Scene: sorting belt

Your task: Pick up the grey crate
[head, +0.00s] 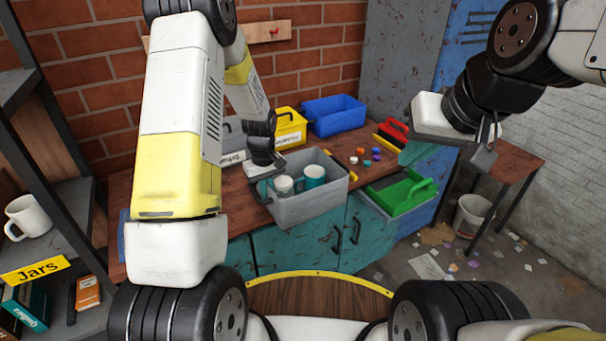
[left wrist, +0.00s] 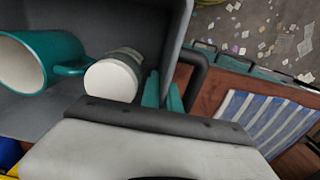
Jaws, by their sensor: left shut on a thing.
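The grey crate (head: 310,206) is at the front edge of the workbench in the head view, with a dark handle at its end. I cannot tell if it rests on the bench or is raised. My left gripper (head: 263,172) is at the crate's left end. In the left wrist view its teal fingers (left wrist: 163,92) are shut at the crate's handle (left wrist: 197,75). My right gripper (head: 489,132) hangs away at the right, holding nothing visible.
Behind the crate stand a yellow bin (head: 290,130) and a blue bin (head: 335,114). A green tray (head: 400,192) and a red caddy (head: 391,134) are to its right. Small coloured caps (head: 365,157) lie between. A shelf with a white mug (head: 28,217) is at the left.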

